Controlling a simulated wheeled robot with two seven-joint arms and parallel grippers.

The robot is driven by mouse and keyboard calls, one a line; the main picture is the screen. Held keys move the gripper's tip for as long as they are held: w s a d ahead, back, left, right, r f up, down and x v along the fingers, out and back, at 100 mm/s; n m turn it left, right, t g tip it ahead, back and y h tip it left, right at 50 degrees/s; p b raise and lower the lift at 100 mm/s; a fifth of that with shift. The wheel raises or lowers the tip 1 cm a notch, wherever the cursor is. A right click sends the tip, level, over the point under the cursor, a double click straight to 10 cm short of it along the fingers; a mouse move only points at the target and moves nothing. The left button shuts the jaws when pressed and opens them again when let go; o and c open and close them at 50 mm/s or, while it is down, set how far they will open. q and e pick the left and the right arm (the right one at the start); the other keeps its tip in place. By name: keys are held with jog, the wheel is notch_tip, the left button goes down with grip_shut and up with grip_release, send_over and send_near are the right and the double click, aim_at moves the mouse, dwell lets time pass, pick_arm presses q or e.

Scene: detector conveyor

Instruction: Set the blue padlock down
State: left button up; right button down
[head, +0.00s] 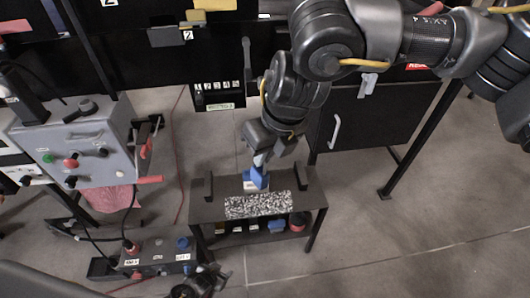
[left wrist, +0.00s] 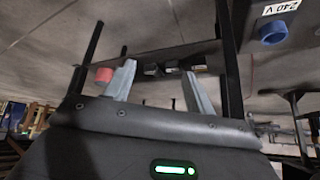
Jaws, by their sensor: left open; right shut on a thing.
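The blue padlock (head: 258,178) is in the head view, at the small black table (head: 205,212). My right gripper (head: 261,160) comes down from above and is shut on the padlock's upper part. A pale piece shows at the padlock's lower edge; I cannot tell whether the padlock touches the tabletop. My left gripper (head: 207,281) is low in the head view, apart from the table. Its two grey fingers stand wide apart and empty in the left wrist view (left wrist: 159,72).
A speckled black-and-white plate (head: 258,205) lies at the table's front. Several small items, one a red round one (head: 297,222), sit on its lower shelf. A grey control box (head: 80,140) stands left. A low socket box (head: 158,257) lies near my left gripper. Floor at right is clear.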

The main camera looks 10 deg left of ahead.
pick_arm(q)
jog(key=s+a+f+g, duration=0.1)
jog(key=s+f, duration=0.2)
jog(key=s, duration=0.6)
jog(key=s+a+f+g+y, duration=0.1)
jog(key=s+f, duration=0.3)
jog(key=s, duration=0.5)
jog(key=s+a+f+g, duration=0.2)
jog(key=s+f+g, duration=0.1)
jog(key=s, duration=0.6)
jog(key=shift+s+f+n, duration=0.4)
jog(key=shift+f, duration=0.35)
